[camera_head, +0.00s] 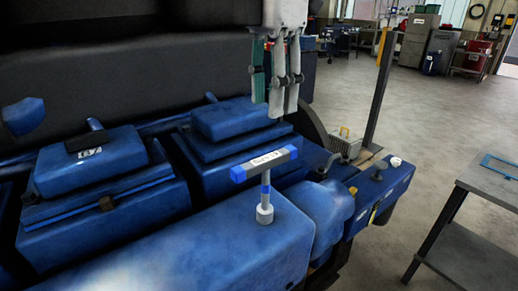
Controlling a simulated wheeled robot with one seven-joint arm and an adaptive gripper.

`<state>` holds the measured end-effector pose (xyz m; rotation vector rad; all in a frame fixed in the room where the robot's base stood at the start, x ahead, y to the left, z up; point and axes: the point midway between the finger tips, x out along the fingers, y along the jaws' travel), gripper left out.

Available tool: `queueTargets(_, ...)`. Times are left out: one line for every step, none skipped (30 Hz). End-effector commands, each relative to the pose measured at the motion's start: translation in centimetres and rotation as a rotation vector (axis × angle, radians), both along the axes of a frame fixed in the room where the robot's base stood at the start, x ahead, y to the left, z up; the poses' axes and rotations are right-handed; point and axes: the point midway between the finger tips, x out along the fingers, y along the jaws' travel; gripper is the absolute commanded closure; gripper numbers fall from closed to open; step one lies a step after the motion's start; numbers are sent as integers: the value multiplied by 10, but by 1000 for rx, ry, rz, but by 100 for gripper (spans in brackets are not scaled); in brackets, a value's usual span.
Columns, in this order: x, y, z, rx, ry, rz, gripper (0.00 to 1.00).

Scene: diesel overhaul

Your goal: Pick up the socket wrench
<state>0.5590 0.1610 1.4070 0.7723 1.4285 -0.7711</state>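The socket wrench (264,164) stands upright on the blue engine, a little right of the picture's middle. It has a T shape: a dark grey crossbar with blue ends and a white label on its side. A short shaft with a blue band runs down to a pale round socket that touches the blue top surface. My gripper (281,112) hangs at the top of the view, pointing down above the crossbar and apart from it. Its grey fingers and green parts overlap in this view, so its opening is unclear. I see nothing held in it.
The blue engine (210,250) fills the left and middle, with raised boxy covers (90,165) beside the wrench. A dark upright post (381,85) stands behind to the right. A grey metal table (490,178) is at the right edge. Open floor lies between.

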Motion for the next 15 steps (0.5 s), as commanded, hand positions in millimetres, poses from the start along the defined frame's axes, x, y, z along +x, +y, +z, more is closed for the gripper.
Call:
queueTargets(0, 2, -3, -2, 5, 14, 60)
queueTargets(0, 2, -7, -2, 6, 18, 60)
queueTargets(-1, 2, -13, -4, 7, 19, 60)
queueTargets(-1, 2, -18, -3, 6, 19, 60)
queueTargets(-1, 1, -24, -4, 7, 18, 60)
queueTargets(-1, 1, -32, -4, 7, 18, 60)
queueTargets(-1, 1, -38, -3, 6, 17, 60)
queueTargets(-1, 1, -44, -4, 7, 17, 60)
queueTargets(-1, 1, -52, -3, 6, 16, 60)
queueTargets(-1, 1, -57, -2, 6, 15, 60)
queueTargets(-1, 1, -62, -3, 6, 15, 60)
queueTargets(0, 1, -67, -2, 5, 15, 60)
queueTargets(0, 1, -71, -2, 6, 15, 60)
queueTargets(0, 1, -75, -2, 5, 15, 60)
queueTargets(0, 1, -78, -1, 3, 15, 60)
